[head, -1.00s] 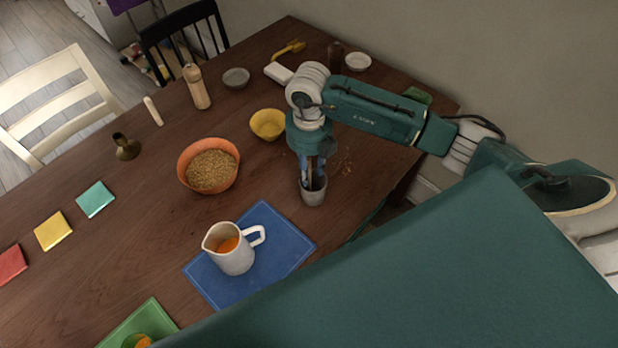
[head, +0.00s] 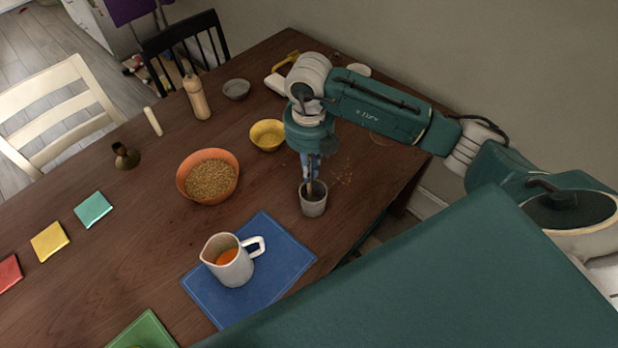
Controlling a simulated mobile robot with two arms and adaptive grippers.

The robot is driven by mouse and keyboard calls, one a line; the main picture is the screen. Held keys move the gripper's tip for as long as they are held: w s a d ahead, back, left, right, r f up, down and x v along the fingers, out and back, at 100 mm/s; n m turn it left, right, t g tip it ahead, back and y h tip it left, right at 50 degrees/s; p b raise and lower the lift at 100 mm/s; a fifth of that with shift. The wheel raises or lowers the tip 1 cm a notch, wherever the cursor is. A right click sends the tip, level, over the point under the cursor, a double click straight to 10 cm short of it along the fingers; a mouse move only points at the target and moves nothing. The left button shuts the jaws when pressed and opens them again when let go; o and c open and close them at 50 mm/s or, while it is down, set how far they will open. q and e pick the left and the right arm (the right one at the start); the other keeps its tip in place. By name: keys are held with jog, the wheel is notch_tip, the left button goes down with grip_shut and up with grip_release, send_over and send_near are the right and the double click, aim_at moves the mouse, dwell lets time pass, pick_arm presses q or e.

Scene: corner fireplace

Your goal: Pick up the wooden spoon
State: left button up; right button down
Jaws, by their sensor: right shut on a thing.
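My right gripper (head: 311,174) is above a grey cup (head: 313,204) near the table's right edge. Its fingers point down and are shut on the upper part of the wooden spoon (head: 310,188), a thin brown handle standing in the cup. The spoon's lower end is hidden inside the cup, and its top is hidden by the gripper. My left gripper is not in view.
A white jug (head: 229,268) with orange contents stands on a blue mat (head: 273,277) in front of the cup. An orange bowl of grain (head: 181,178) and a yellow bowl (head: 266,135) are to the left.

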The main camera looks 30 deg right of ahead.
notch_tip(320, 180, up, 16)
jog(key=b, duration=0.1)
dwell(0.8)
